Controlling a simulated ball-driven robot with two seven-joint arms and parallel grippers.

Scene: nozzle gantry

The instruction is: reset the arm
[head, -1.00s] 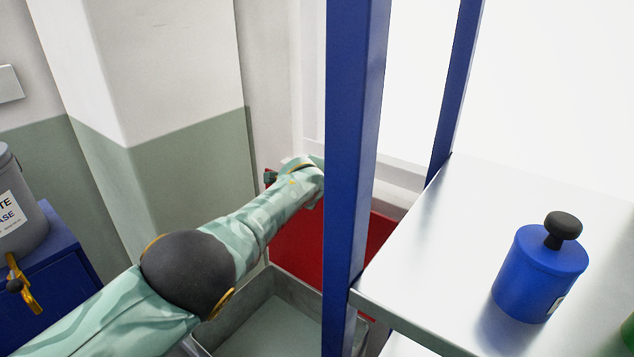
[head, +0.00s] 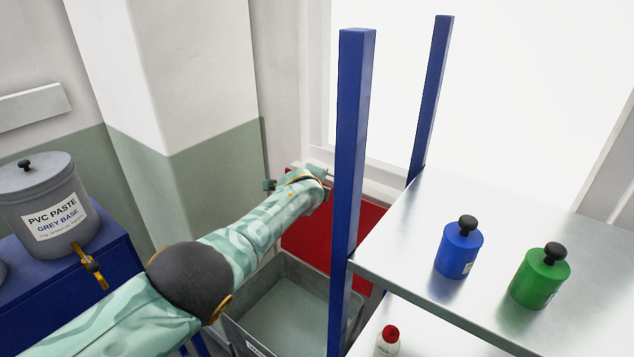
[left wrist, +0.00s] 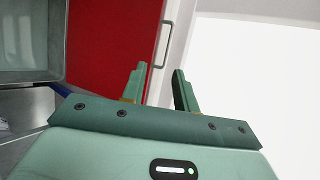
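My left arm (head: 250,235) reaches from the lower left toward a blue upright post (head: 352,130) in the head view. Its far end lies beside the post, and my left gripper is hard to make out there. In the left wrist view my left gripper (left wrist: 159,72) has its two green fingers apart with nothing between them. My right gripper is in neither view.
A steel shelf (head: 410,235) at right carries a blue jar (head: 459,252) and a green jar (head: 540,282). A red-capped bottle (head: 388,343) is below. A grey bin (head: 285,300) stands under my arm. A paste drum (head: 45,205) sits on a blue stand at left.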

